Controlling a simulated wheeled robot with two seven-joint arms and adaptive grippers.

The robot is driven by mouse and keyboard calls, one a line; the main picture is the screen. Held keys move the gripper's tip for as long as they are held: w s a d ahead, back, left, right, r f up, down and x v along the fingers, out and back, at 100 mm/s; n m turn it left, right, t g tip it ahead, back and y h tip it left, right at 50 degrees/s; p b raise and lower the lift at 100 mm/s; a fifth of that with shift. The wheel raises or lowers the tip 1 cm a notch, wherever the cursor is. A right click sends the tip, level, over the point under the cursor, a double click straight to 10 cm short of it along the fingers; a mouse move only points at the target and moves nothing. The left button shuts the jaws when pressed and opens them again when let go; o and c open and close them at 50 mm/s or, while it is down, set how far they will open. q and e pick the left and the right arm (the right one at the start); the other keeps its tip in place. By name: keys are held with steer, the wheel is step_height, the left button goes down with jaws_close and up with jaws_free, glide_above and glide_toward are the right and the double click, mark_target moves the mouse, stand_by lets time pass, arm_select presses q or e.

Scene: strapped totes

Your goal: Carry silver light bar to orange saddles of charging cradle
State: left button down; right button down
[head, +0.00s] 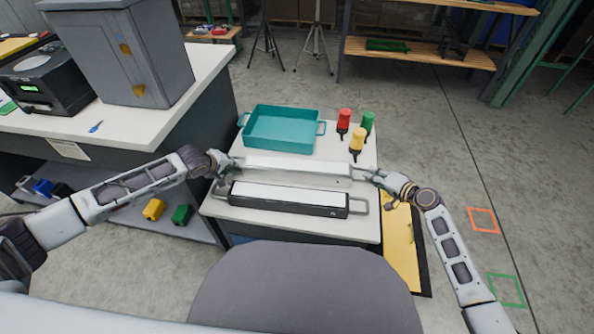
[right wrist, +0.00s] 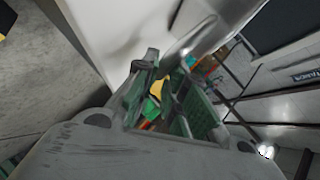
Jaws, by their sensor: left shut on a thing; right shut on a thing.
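The silver light bar (head: 298,168) spans the middle of the white table in the head view, roughly level, between my two grippers. My left gripper (head: 222,171) is shut on its left end. My right gripper (head: 371,176) is shut on its right end. In the right wrist view my right gripper's fingers (right wrist: 160,98) are close up, with a pale metal piece (right wrist: 196,36) beyond them. I cannot tell the gap between bar and table. A grey upright unit (head: 112,58) with orange pieces stands on the left bench; I cannot tell whether these are the cradle's saddles.
A black light bar with a pale top (head: 285,198) lies just in front. A teal tray (head: 283,147) stands behind. Red (head: 344,119), yellow (head: 357,139) and green (head: 368,121) beacons stand back right. A black machine (head: 43,80) sits on the left bench (head: 150,128).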

arm_select(q)
steer(key=shift+w+r+p, duration=0.1)
steer(key=shift+r+p, duration=0.2)
arm_select(e)
steer(key=shift+w+d+r, duration=0.1)
steer(key=shift+r, duration=0.2)
